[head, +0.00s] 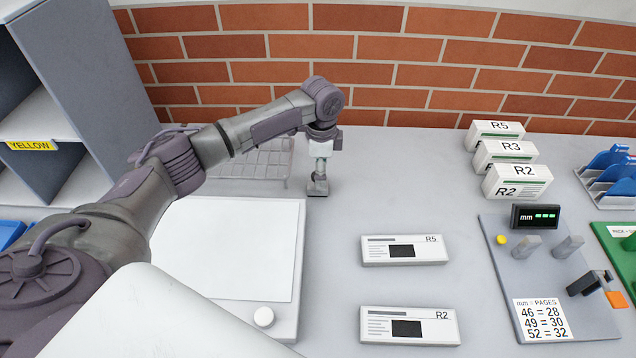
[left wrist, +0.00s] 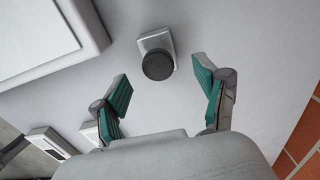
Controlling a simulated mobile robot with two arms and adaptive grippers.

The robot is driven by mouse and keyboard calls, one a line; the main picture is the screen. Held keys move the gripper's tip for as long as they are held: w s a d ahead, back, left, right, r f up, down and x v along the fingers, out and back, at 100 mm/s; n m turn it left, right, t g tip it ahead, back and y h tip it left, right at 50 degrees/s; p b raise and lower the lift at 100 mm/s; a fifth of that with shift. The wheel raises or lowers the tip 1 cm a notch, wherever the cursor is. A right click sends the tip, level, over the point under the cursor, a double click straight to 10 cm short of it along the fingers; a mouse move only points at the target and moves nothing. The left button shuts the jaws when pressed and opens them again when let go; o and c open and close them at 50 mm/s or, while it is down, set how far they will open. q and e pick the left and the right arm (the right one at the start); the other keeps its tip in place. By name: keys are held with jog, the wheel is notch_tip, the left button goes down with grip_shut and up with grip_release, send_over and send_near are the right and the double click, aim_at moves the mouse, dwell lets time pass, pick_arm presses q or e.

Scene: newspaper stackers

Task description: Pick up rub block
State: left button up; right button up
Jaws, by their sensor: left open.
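The rub block (head: 318,189) is a small grey block with a dark round knob, standing on the grey table near the back. It also shows in the left wrist view (left wrist: 157,62), ahead of the fingers. My left gripper (head: 320,165) points down right over the block in the head view, and the arm partly hides what is between them. In the left wrist view the left gripper (left wrist: 163,76) has its two green-padded fingers wide apart, with nothing between the pads. The block's knob lies roughly midway between the fingertip directions. My right gripper is not in view.
A white panel (head: 230,240) with a knob lies left of the block. A wire rack (head: 250,165) stands behind it. Labelled boxes R5 (head: 405,262) and R2 (head: 375,338) lie to the right. A gauge board (head: 540,280) is farther right. A brick wall (head: 400,75) closes the back.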

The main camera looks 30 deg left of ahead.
pick_arm(q)
jog(key=shift+f, duration=0.3)
jog(key=f, duration=0.1)
jog(key=f+p, duration=0.2)
jog(key=f, duration=0.1)
jog(key=shift+s+a+f, duration=0.1)
jog(key=shift+s+a, duration=0.1)
jog(key=shift+a, duration=0.2)
jog(key=shift+f, duration=0.35)
jog(key=shift+w+r, duration=0.1)
grip_shut()
